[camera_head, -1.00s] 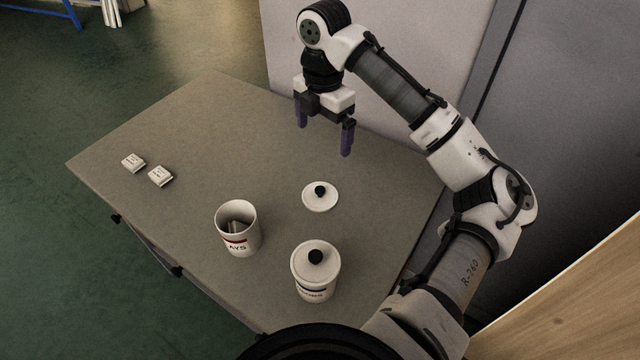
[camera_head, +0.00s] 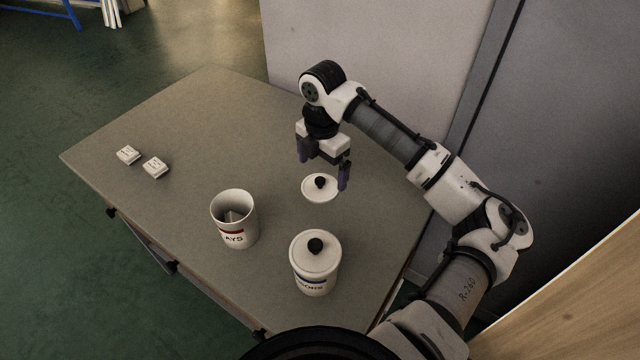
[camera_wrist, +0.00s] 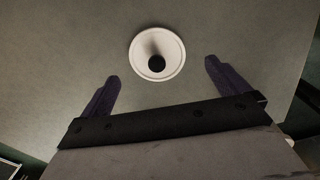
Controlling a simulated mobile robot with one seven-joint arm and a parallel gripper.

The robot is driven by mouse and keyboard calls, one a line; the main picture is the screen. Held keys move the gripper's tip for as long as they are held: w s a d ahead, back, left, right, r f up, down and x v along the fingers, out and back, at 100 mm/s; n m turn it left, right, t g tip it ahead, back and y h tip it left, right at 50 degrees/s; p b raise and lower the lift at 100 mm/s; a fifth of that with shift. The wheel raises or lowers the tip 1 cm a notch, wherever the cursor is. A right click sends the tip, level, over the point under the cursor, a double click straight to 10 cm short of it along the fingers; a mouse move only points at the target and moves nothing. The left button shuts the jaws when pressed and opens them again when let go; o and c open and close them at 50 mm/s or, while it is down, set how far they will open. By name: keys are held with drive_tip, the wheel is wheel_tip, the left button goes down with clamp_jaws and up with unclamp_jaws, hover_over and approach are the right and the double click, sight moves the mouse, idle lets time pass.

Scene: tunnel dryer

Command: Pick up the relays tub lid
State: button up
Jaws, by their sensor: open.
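The relays tub lid is a round white lid (camera_head: 313,190) with a black knob, lying flat on the table by itself. In the wrist view the lid (camera_wrist: 140,62) is just beyond the fingertips, its knob roughly centred between them. My gripper (camera_head: 323,176) is open and empty, above the table and slightly behind the lid; one finger overlaps the lid's right edge in the head view. The gripper also shows in the wrist view (camera_wrist: 161,70). The open white tub (camera_head: 247,228) with a red band, lettering partly readable as "AYS", stands to the left with something grey inside.
A second white tub (camera_head: 312,285) with a blue band wears its own knobbed lid (camera_head: 300,258) near the front. Two small white blocks (camera_head: 128,154) (camera_head: 155,167) lie at the table's left. A pale wall panel (camera_head: 380,60) rises behind the table. The table's middle left is clear.

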sight(320, 179)
drive_tip(key=f, duration=0.1)
drive_tip(key=f+p, duration=0.1)
drive_tip(key=f, duration=0.3)
drive_tip(key=shift+w+a, duration=0.15)
drive_tip(key=shift+a, duration=0.1)
drive_tip(key=c, duration=0.9)
